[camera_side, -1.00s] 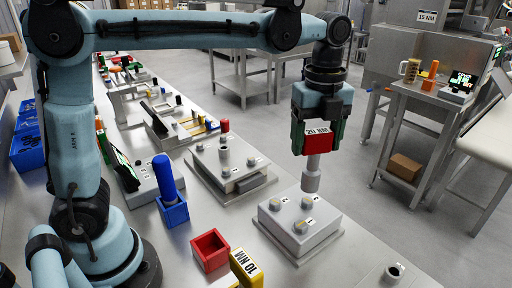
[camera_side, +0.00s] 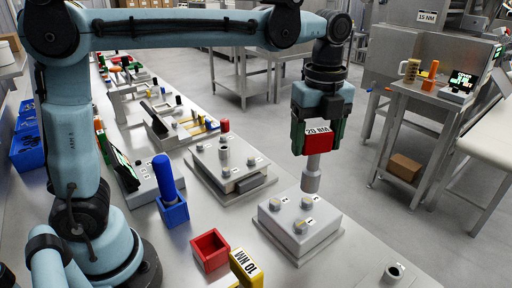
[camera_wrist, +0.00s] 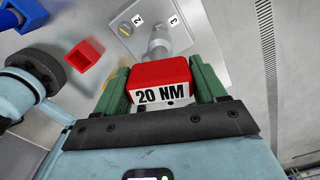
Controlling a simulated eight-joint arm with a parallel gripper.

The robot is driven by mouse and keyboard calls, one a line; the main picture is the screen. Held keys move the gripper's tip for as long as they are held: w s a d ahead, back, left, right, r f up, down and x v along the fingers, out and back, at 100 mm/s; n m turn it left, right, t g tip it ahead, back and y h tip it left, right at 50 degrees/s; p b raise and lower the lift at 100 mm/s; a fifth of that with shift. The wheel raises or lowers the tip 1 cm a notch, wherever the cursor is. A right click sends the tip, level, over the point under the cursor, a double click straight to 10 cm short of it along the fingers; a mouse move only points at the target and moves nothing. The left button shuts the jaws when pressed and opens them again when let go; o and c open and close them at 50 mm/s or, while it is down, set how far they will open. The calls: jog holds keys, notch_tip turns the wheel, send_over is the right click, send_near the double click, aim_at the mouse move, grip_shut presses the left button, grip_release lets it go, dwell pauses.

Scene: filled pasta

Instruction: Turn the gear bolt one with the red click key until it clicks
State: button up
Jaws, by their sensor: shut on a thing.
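My gripper (camera_side: 319,138) is shut on the red click key (camera_side: 319,144), which is labelled 20 NM. The key hangs upright with its grey socket pointing down. In the wrist view the red key (camera_wrist: 158,73) sits between my green fingers. Below stands a grey gear block (camera_side: 298,240) with bolts numbered 1, 2 and 3. Bolt one (camera_side: 300,227) is at its front. The socket is over the back right of the block, close to bolt three (camera_side: 306,203); it looks slightly above it, and contact cannot be told. In the wrist view the socket covers part of the block.
Another grey fixture (camera_side: 230,168) stands behind. A small bolt plate (camera_side: 393,271) lies at the front right.

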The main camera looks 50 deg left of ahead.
jog(key=s+d+r+n, duration=0.2)
jog(key=s+d+n, duration=0.1)
jog(key=s+n, duration=0.1)
jog(key=shift+s+d, duration=0.35)
jog(key=shift+s, duration=0.45)
jog(key=shift+f, duration=3.6)
